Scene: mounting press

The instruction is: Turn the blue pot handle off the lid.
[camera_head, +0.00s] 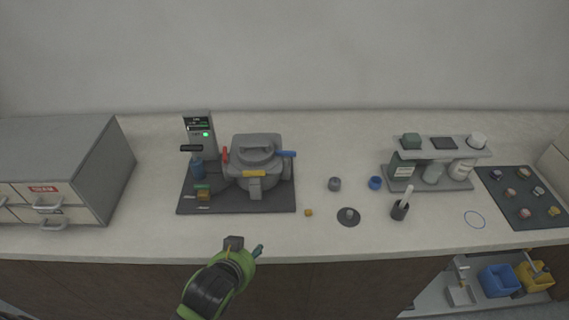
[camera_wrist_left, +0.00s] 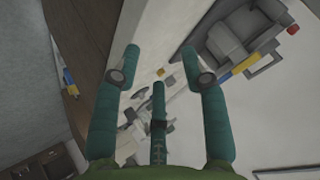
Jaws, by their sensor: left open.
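The grey pot (camera_head: 250,182) stands on a dark mat left of centre, with its lid (camera_head: 257,143) on top. The blue pot handle (camera_head: 286,154) sticks out to the right at the lid's edge. My left gripper (camera_head: 246,248) is in front of the counter edge, short of the pot and apart from it. In the left wrist view my gripper (camera_wrist_left: 160,60) shows spread green fingers with nothing between them. The grey pot unit (camera_wrist_left: 238,38) appears there at upper right, tilted. My right gripper is not in view.
A red handle (camera_head: 225,155) and a yellow handle (camera_head: 254,173) are also on the pot. A control post (camera_head: 199,135) stands behind left. Small cups (camera_head: 335,184), a disc (camera_head: 348,216) and a shelf rack (camera_head: 437,147) are to the right. A grey drawer cabinet (camera_head: 75,160) is at left.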

